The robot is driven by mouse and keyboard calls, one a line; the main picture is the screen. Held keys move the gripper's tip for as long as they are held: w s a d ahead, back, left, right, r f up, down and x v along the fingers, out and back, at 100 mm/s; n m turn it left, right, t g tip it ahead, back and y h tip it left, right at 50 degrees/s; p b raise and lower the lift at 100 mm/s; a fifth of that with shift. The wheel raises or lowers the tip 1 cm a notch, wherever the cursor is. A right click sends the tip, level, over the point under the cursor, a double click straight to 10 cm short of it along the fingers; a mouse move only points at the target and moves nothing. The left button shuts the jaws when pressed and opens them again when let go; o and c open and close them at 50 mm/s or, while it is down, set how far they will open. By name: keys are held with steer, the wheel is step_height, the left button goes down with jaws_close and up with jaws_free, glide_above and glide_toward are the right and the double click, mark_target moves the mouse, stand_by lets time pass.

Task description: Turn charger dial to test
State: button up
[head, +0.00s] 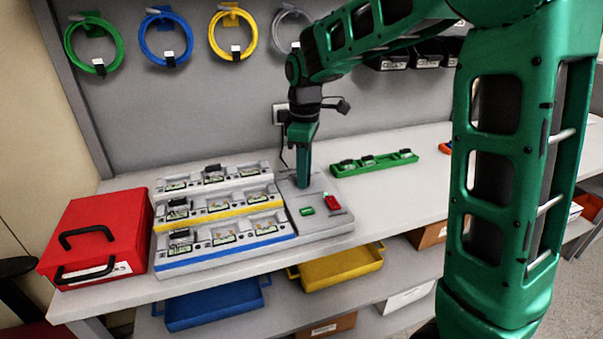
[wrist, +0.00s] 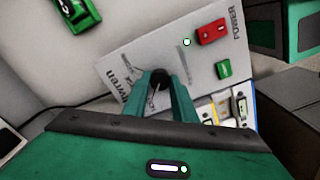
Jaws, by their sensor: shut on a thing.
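The charger (head: 338,219) sits on the bench with a grey control panel at its right end. In the wrist view the panel (wrist: 190,67) shows a dark round dial (wrist: 160,78), printed lettering, a red POWER switch (wrist: 211,32), a small lit light (wrist: 187,42) and a green button (wrist: 223,69). My gripper (wrist: 160,90) is shut on the dial, with a finger on either side of it. In the head view my gripper (head: 304,183) points straight down at the back of the panel and hides the dial. The dial's exact setting cannot be read.
Rows of bays with white, yellow and blue (head: 225,257) edges hold several small devices left of the panel. A red case (head: 97,237) stands at the far left. A green tray (head: 376,163) lies to the right. Coiled cables (head: 165,38) hang on the back wall.

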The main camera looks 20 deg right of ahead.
steer(key=o, duration=1)
steer(key=shift+w+d, duration=0.1)
steer(key=shift+d, duration=0.05)
steer(key=shift+o, duration=0.2)
steer(key=shift+r, duration=0.1)
step_height(320, 180, up, 11)
steer(key=shift+f, duration=0.2)
steer(key=s+d+f+m, duration=0.4)
steer(key=s+d+m, duration=0.1)
steer(key=s, duration=0.5)
steer(key=s+d+f+m, duration=0.4)
steer(key=s+d+m, duration=0.2)
steer(key=s, duration=0.5)
steer(key=s+d+f+m, duration=0.4)
steer(key=s+d+m, duration=0.2)
steer(key=s, duration=0.4)
steer(key=shift+s+d+m, duration=0.2)
steer(key=shift+s+m, duration=0.2)
